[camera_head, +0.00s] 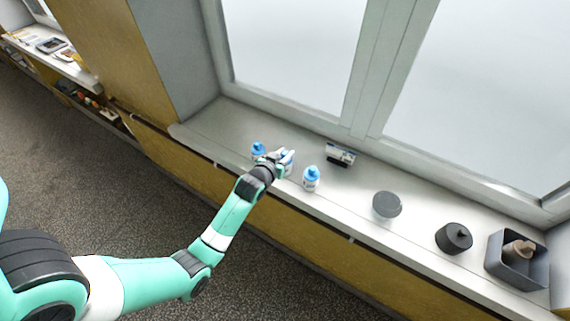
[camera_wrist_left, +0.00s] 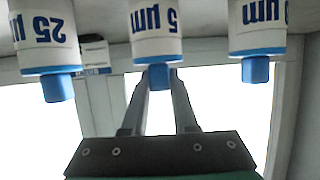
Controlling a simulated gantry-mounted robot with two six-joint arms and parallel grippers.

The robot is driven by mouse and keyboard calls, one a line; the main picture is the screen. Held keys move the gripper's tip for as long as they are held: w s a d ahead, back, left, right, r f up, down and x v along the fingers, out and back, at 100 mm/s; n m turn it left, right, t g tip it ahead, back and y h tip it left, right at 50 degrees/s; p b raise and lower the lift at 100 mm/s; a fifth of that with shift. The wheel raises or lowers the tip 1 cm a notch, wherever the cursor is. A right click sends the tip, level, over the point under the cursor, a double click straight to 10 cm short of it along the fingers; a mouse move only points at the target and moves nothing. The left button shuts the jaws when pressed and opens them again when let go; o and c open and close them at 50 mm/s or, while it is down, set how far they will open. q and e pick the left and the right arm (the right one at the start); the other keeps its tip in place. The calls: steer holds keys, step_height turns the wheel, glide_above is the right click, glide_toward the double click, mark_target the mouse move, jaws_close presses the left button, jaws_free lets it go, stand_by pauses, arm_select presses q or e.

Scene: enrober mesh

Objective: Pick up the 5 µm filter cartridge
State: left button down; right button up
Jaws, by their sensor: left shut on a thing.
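The 5 µm filter cartridge (camera_wrist_left: 155,20), white with blue ends, is in the middle of the left wrist view, which shows it upside down. My left gripper (camera_wrist_left: 160,78) is shut on its blue tip. In the head view my left gripper (camera_head: 284,157) mostly hides this cartridge, between two similar ones on the sill. The 25 µm cartridge (camera_wrist_left: 45,35) is at left in the wrist view and right of the gripper in the head view (camera_head: 311,180). Another cartridge (camera_wrist_left: 257,25), its number partly cut off, also shows left of the gripper (camera_head: 258,150). My right gripper is not in view.
The pale window sill (camera_head: 235,118) carries a small labelled box (camera_head: 340,154), a grey round container (camera_head: 387,205), a dark round container (camera_head: 454,238) and a grey bin (camera_head: 517,276) with a brown thing inside. Window panes stand behind. Some sill between the objects is bare.

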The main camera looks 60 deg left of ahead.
arm_select(q)
step_height(320, 180, up, 3)
steer(key=shift+r+p, duration=0.1)
steer(key=shift+p, duration=0.6)
steer(key=s+d+r+p, duration=0.8)
steer(key=d+r, duration=0.1)
steer(key=d, duration=0.2)
steer(key=shift+s+r, duration=0.35)
steer(key=shift+r, duration=0.05)
